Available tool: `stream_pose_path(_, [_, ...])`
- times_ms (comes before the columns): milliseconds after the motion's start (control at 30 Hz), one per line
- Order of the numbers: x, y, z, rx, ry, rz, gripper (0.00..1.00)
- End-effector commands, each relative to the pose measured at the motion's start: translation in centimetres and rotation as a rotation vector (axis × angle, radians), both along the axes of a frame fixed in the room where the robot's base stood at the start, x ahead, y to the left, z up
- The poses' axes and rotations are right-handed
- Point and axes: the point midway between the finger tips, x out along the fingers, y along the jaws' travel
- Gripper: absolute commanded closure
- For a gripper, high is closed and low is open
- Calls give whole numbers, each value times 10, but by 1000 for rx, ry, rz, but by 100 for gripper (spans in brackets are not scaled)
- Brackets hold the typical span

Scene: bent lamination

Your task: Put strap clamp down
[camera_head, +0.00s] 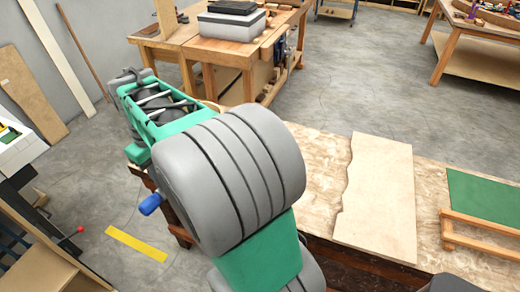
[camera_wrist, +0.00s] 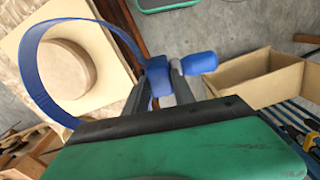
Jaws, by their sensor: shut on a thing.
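The strap clamp (camera_wrist: 33,80) is blue, with a wide band standing out in an open loop on the left of the wrist view and a chunky blue body (camera_wrist: 158,76) at the jaws. My gripper (camera_wrist: 172,82) is shut on the clamp's body. A blue knob (camera_wrist: 199,62) shows on the right of the fingers. In the head view a small blue part of the clamp (camera_head: 150,204) shows left of my arm, which hides my gripper and the loop. Behind the loop a round tan block (camera_wrist: 62,68) sits on a pale board; I cannot tell whether band and block touch.
An open tan box (camera_wrist: 268,82) lies right of my gripper, with several tools (camera_wrist: 300,135) below it. In the head view a workbench (camera_head: 326,160) carries a pale rough-edged board (camera_head: 378,205) and a green mat (camera_head: 484,200). Yellow tape (camera_head: 136,243) marks the open floor.

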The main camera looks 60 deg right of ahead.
Motion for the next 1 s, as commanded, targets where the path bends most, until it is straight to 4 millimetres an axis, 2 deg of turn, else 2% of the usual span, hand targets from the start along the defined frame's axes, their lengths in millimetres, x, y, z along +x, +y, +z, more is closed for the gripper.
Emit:
stream_pose_path(33, [-7,-31,-5,-1,-3,-6,100])
stream_pose_path(167, [-42,-110,-4,-2,-3,26,100])
stream_pose_path(200, [-57,-135,-4,-2,-3,37,100])
stream_pose_path(267, [-84,-170,-3,-2,-2,54,100])
stream_pose_path(300, [-104,-191,-2,-3,-3,67,100])
stream_pose_path(400, [-158,-235,0,-3,-2,97,100])
stream_pose_path(500, [-209,-264,2,-3,-1,125,100])
stream_pose_path(633, [-255,-283,5,-3,-1,153,100])
stream_pose_path(700, [-269,-287,7,-2,-1,165,100])
stream_pose_path(833, [-280,-300,4,1,0,172,100])
stream_pose_path(1000, [-291,-343,-14,4,0,172,100])
